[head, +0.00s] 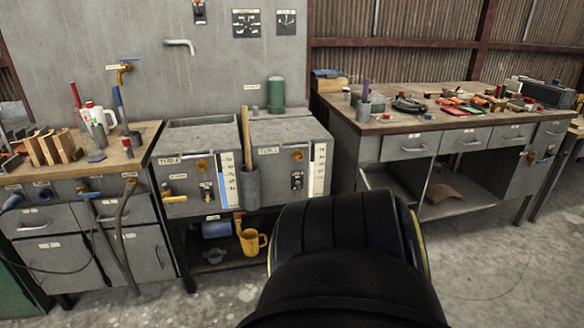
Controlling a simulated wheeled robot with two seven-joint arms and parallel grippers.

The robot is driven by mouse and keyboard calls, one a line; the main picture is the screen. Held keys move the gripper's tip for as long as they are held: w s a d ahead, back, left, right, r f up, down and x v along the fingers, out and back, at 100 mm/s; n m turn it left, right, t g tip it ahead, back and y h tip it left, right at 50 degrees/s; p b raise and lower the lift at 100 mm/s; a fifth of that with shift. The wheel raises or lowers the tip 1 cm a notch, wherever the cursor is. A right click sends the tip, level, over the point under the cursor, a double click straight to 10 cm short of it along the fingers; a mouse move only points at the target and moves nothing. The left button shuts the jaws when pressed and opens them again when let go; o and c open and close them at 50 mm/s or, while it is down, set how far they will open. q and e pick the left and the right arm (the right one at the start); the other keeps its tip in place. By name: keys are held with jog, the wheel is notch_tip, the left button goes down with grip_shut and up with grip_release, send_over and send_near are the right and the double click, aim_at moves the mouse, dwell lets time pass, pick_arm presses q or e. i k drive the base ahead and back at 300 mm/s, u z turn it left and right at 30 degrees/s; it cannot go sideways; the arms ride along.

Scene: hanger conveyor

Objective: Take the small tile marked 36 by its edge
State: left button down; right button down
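I cannot make out a small tile marked 36 in the head view. Several small flat coloured pieces, red and green, lie on the top of the right workbench (408,128), but no markings on them are readable. Neither of my grippers shows. A large black rounded shape at the bottom centre seems to be part of my own body and hides the floor there.
Two grey tanks (183,139) with gauges stand in the middle. A green canister (276,95) stands on the right tank. The left bench (118,160) holds bottles, tools and a wooden rack (55,148). Floor (495,262) is clear at right.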

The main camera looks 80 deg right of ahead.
aim_at(479, 101)
jog(key=z, duration=3.25)
jog(key=i, duration=1.65)
